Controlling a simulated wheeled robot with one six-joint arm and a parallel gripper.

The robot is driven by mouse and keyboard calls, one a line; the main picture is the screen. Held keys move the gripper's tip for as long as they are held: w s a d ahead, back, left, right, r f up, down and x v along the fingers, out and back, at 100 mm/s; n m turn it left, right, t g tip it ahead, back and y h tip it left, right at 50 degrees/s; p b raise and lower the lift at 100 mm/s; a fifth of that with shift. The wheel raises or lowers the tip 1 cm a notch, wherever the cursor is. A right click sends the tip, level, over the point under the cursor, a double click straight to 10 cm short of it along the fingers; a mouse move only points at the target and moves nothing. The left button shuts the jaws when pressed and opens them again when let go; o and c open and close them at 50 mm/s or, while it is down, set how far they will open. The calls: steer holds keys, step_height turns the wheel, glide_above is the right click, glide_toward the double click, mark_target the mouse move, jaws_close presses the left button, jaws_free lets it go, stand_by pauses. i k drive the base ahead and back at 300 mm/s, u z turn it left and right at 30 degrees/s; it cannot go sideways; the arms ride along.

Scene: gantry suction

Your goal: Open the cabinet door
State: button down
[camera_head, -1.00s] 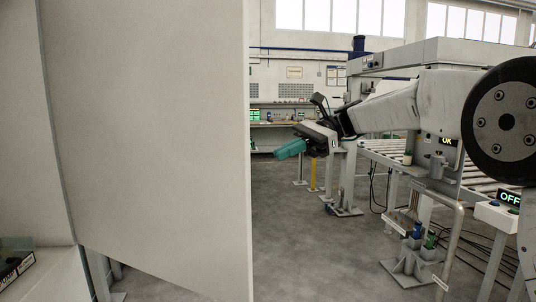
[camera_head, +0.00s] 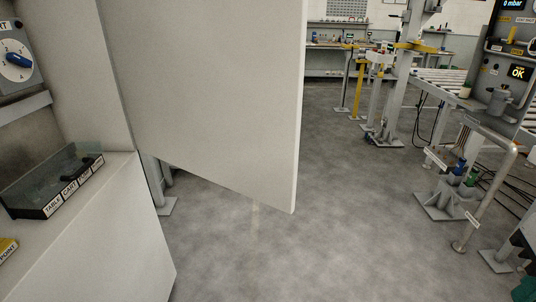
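The cabinet door (camera_head: 210,95) is a large plain off-white panel. It stands swung out from the cabinet (camera_head: 75,95), with its free edge toward the middle of the picture and floor visible below and beyond it. The handle is not visible. A dark and teal part at the lower right edge looks like my gripper (camera_head: 525,288), mostly cut off by the frame. It is well apart from the door, and its fingers cannot be made out.
At left are a grey dial panel with a blue knob (camera_head: 18,60) and a labelled clear-sided tray (camera_head: 55,185) on a ledge. A pipe stand (camera_head: 490,190) and roller conveyor (camera_head: 445,85) stand at right. Grey floor (camera_head: 320,240) between is clear.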

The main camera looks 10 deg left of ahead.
mark_target(212, 90)
steer(key=u, duration=2)
steer(key=k, duration=0.65)
steer(key=z, duration=0.45)
steer(key=i, duration=0.5)
steer(key=u, duration=0.05)
